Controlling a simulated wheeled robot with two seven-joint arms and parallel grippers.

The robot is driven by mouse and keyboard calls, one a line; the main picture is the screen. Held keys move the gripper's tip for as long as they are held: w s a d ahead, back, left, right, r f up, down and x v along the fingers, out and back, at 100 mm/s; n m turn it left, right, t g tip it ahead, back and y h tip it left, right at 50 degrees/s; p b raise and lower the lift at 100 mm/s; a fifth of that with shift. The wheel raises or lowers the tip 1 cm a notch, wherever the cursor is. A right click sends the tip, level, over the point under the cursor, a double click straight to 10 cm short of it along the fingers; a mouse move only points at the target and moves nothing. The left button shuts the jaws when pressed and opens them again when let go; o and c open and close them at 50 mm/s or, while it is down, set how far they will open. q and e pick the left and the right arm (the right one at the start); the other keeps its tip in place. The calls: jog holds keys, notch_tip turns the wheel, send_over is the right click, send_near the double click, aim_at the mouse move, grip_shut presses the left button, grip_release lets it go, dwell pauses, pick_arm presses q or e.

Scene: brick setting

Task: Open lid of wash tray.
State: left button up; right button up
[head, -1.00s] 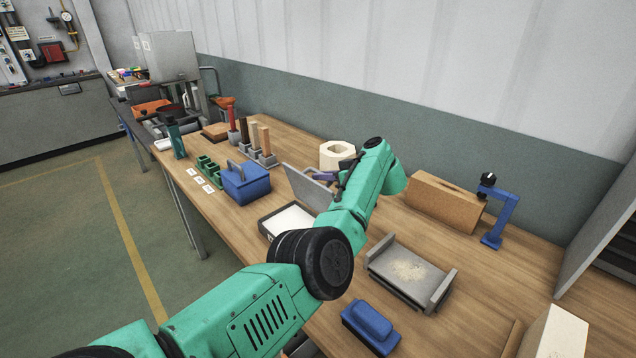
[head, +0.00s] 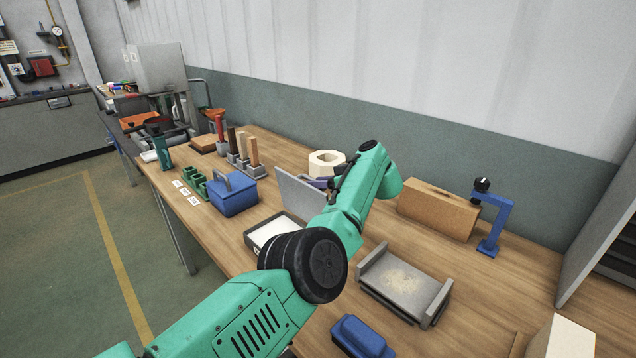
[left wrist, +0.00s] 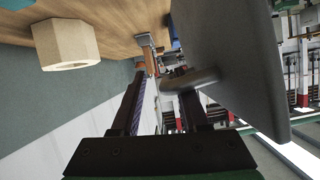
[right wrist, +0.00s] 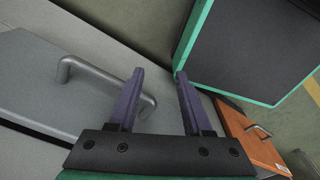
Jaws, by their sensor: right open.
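The wash tray (head: 257,249) stands on the bench in the head view, dark-sided with a white inside, partly behind my left arm. Its grey lid (head: 297,197) stands up steeply at its back edge. In the left wrist view the lid (left wrist: 235,60) fills the upper right, and its metal handle (left wrist: 190,82) is beside the right-hand finger. My left gripper (head: 319,182) is at the lid's far side. Its fingers (left wrist: 163,73) are apart, with no firm hold visible. My right gripper (right wrist: 159,74) is open and empty in the right wrist view, and outside the head view.
A blue lidded box (head: 233,196) stands left of the tray, and a pale hexagonal block (head: 326,163) behind it. A grey tray (head: 405,284) and blue block (head: 362,338) lie right of my left arm. A grey panel with a handle (right wrist: 75,70) is near my right gripper.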

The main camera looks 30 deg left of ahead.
pick_arm(q)
jog(key=shift+d+f, duration=0.1)
jog(key=shift+f, duration=0.05)
jog(key=p+v, duration=0.5)
jog(key=v, duration=0.9)
jog(key=shift+d+r, duration=0.2)
jog(key=shift+r, duration=0.1)
jog(key=shift+s, duration=0.1)
